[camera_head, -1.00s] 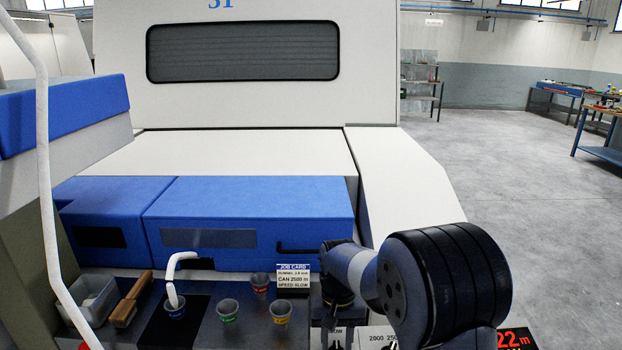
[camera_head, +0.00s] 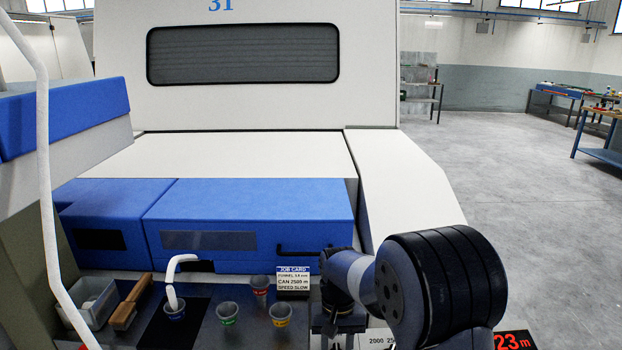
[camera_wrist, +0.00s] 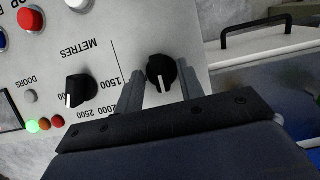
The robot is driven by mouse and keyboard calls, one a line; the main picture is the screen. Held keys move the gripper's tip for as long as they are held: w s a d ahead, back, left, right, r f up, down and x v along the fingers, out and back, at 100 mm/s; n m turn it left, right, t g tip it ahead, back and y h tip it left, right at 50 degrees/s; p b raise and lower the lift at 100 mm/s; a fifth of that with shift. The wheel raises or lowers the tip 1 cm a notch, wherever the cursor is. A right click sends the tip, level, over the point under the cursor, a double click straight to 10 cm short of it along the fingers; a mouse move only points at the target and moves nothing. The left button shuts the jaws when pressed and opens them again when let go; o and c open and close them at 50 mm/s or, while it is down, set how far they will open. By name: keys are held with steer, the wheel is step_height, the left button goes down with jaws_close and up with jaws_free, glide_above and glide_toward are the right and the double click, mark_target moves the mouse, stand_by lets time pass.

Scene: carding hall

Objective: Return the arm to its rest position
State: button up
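My arm (camera_head: 430,285) reaches down over the right front of the machine in the head view, bent and extended. My gripper (camera_wrist: 161,78) shows in the wrist view, with its two grey fingers apart. A black rotary knob (camera_wrist: 160,72) lies in the gap between the fingertips, with a little room visible on each side. I cannot tell how far the fingers stand above the panel. In the head view the fingers are not clearly visible.
The control panel (camera_wrist: 110,22) carries a second black knob (camera_wrist: 80,91), buttons and lamps. A black handle (camera_wrist: 268,28) stands beside it. Several cups, including a yellow-marked one (camera_head: 281,314), and a job card (camera_head: 293,280) stand left of the arm. Open floor (camera_head: 500,160) lies right.

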steer(key=shift+f+m, duration=0.3)
steer(key=shift+m, duration=0.3)
steer(key=m+y+b, duration=0.1)
steer(key=m, duration=0.1)
steer(key=m+y+b, duration=0.1)
steer(key=m, duration=0.2)
steer(key=shift+s+d+t, duration=0.1)
steer(key=shift+d+t, duration=0.1)
steer(key=shift+t, duration=0.1)
steer(key=m+b, duration=0.1)
steer(key=m, duration=0.1)
steer(key=m+t+y, duration=0.1)
steer(key=m, duration=0.1)
steer(key=shift+s+r+y+b, duration=0.1)
steer(key=shift+y+b, duration=0.2)
steer(key=shift+b, duration=0.05)
